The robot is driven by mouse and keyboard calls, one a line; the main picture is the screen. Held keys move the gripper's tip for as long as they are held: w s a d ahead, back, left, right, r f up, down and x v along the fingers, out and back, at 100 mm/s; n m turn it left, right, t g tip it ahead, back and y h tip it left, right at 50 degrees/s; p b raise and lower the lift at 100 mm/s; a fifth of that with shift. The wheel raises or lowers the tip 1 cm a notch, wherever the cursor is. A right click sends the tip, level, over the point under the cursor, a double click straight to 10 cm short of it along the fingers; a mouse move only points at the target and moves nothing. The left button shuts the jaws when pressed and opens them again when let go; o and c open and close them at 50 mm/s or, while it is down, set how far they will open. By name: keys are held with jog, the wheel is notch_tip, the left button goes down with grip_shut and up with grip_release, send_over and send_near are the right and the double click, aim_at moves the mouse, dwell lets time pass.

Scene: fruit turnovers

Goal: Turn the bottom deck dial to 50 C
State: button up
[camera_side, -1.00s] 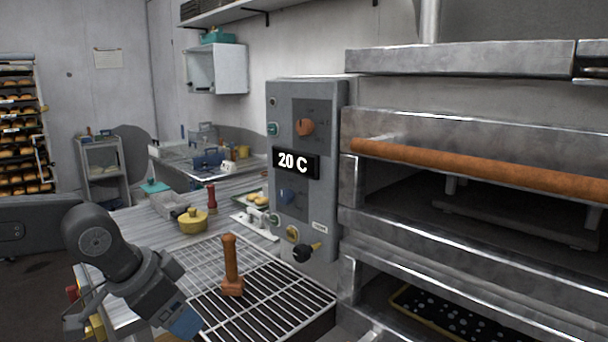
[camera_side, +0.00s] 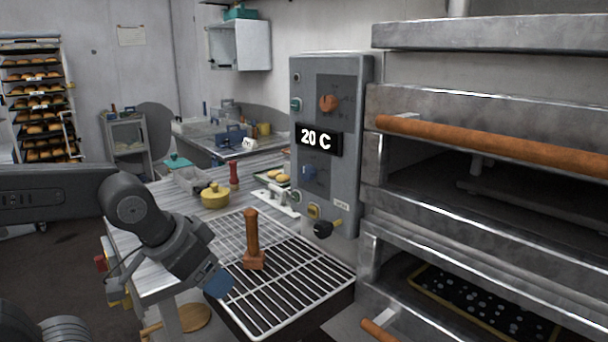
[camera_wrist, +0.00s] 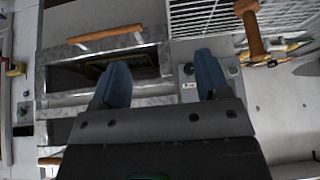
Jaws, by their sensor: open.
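The grey control panel (camera_side: 330,190) stands upright at the left of the oven. It carries an orange dial (camera_side: 328,103) near the top, a black display (camera_side: 318,139) reading 20 C and a blue dial (camera_side: 309,173) below it. I cannot read which dial is marked for the bottom deck. My gripper (camera_side: 217,283) is low, left of and apart from the panel, beside the wire rack. In the wrist view its blue fingers (camera_wrist: 162,78) are spread with nothing between them.
An upright wooden-handled tool (camera_side: 252,240) stands on the wire rack (camera_side: 295,290), between my gripper and the panel. A black knob (camera_side: 323,229) sticks out low on the panel. The oven's orange handle bar (camera_side: 480,142) juts out at the right. A yellow pot (camera_side: 214,196) sits on the bench.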

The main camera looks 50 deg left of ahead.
jog(key=w+a+r+n+t+y, duration=0.3)
jog(key=w+a+t, duration=0.3)
jog(key=w+a, duration=0.8)
jog(key=m+t+h, duration=0.1)
jog(key=t+h, duration=0.2)
jog(key=t, duration=0.3)
send_near(304, 173)
jog(key=w, duration=1)
jog(key=shift+w+a+r, duration=0.1)
jog(key=shift+w+a, duration=0.05)
jog(key=shift+w, duration=0.05)
jog(key=shift+c, duration=0.4)
jog(key=c, duration=0.8)
jog(key=shift+c, duration=0.2)
